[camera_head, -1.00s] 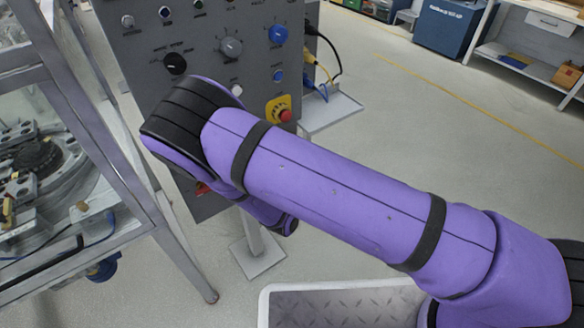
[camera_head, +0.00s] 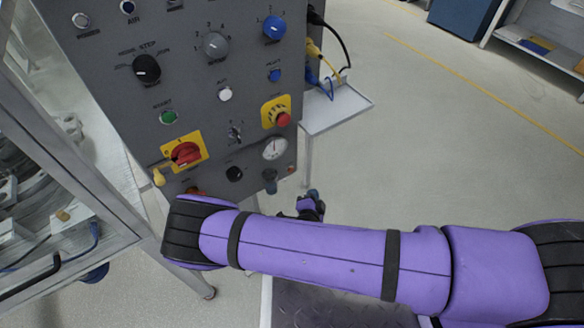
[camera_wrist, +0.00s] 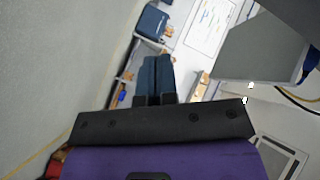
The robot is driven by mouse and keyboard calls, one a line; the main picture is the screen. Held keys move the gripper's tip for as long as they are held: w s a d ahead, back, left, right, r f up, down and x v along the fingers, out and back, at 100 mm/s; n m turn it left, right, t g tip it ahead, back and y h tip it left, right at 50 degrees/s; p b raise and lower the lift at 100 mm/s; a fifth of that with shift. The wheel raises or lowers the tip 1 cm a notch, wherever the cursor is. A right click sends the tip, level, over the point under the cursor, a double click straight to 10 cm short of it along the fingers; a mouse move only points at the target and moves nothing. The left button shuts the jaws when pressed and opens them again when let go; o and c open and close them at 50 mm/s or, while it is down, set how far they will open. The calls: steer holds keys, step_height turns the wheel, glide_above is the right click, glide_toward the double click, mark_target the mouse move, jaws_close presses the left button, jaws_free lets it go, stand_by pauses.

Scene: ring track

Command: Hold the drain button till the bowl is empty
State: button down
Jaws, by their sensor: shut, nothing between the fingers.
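A dark blue-grey bowl (camera_head: 270,181) hangs at the lower right of the grey control panel, just below a round white gauge. The drain button cannot be made out at this size, and the liquid level in the bowl cannot be read. My gripper (camera_head: 313,193) is below and to the right of the bowl in the head view, apart from it in the picture. In the wrist view my gripper (camera_wrist: 157,76) shows its two dark blue fingers side by side, shut, with nothing between them. Neither bowl nor button shows in the wrist view.
The grey panel (camera_head: 110,100) carries several knobs, a red rotary switch (camera_head: 186,152) and a red emergency button (camera_head: 283,119). A small shelf (camera_head: 340,108) with cables juts out at its right. A metal-framed machine (camera_head: 60,150) stands left. The floor at right is open.

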mark_target(290, 170)
steer(key=w+a, duration=0.5)
steer(key=w, duration=0.2)
steer(key=shift+w, duration=0.15)
stand_by(0.4)
steer(key=shift+w, duration=0.1)
stand_by(1.9)
steer(key=shift+w, duration=0.1)
steer(key=shift+w+a+r, duration=0.1)
steer(key=shift+w+a, duration=0.05)
steer(key=shift+a, duration=0.05)
